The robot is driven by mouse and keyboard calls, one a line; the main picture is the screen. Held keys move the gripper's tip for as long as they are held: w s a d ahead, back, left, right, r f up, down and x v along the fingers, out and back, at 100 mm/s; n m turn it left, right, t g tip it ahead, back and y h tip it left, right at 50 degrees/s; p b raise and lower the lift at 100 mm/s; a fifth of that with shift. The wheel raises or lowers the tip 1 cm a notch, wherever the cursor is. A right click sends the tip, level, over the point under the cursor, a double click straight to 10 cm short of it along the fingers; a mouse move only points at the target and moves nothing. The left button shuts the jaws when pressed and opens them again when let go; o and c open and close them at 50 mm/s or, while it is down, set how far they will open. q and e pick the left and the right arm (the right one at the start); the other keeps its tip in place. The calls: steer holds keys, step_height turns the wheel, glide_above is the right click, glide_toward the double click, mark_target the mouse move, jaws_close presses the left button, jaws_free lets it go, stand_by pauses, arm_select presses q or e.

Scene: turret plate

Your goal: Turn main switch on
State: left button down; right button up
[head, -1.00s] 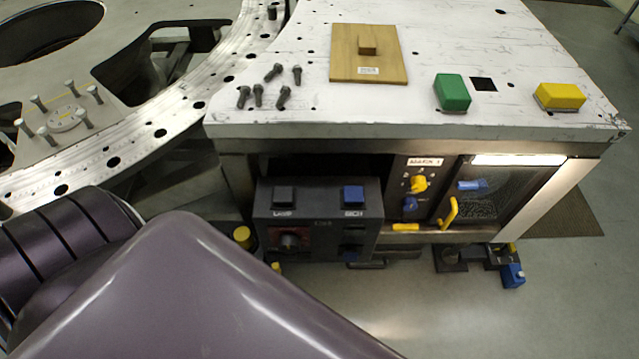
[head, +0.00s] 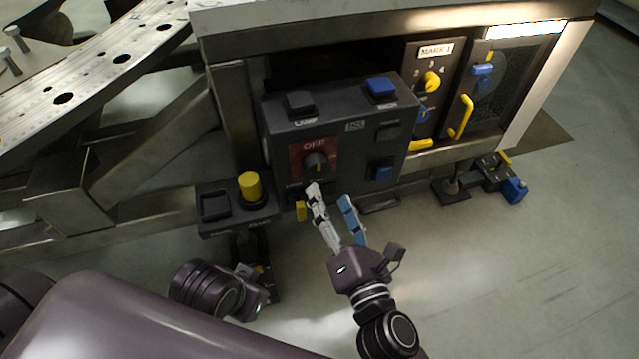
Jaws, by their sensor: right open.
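The main switch (head: 316,162) is a dark rotary knob on a red plate marked OFF, on the front of a dark grey control box (head: 343,135). Its light pointer mark looks roughly vertical. My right gripper (head: 329,196) is open just below the knob. Its pale finger is close under the knob and its blue finger is to the right; nothing is between them. I cannot tell whether the pale finger touches the box. My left gripper (head: 251,286) shows only partly, low at the left behind my large purple arm link, and its fingers are unclear.
The box also has a black button, a blue button (head: 381,87) and a lower blue switch (head: 382,171). A yellow button (head: 249,186) stands on a low pedestal at left. The MARK 1 panel (head: 427,90) is at right, with floor pedals (head: 497,178) below. Floor in front is open.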

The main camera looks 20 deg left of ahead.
mark_target(318, 172)
steer(key=x, duration=0.7)
steer(key=shift+w+a+r, duration=0.1)
steer(key=shift+w+a, duration=0.15)
steer(key=shift+a, duration=0.05)
steer(key=shift+c, duration=0.2)
steer(key=c, duration=1.1)
